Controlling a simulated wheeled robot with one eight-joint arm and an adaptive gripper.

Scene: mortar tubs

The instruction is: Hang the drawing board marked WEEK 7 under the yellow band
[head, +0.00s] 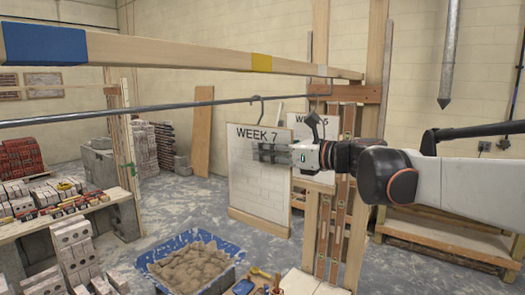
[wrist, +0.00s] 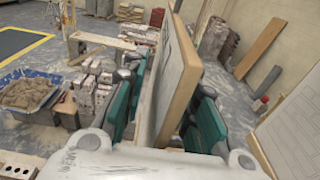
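The board marked WEEK 7 (head: 258,190) is a pale panel in a wooden frame, upright, with a dark hook (head: 257,108) at its top. The hook is at the dark metal rail (head: 150,109); I cannot tell whether the rail bears its weight. The yellow band (head: 262,62) is on the wooden beam, almost straight above the hook. My gripper (head: 272,153) is at the board's right edge.
A second marked board (head: 312,132), partly hidden by my gripper, hangs behind to the right. Wooden posts (head: 375,60) stand right of it. A blue band (head: 45,44) marks the beam's left end. A blue tub of mortar (head: 150,265) and stacked blocks (head: 75,240) stand below left.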

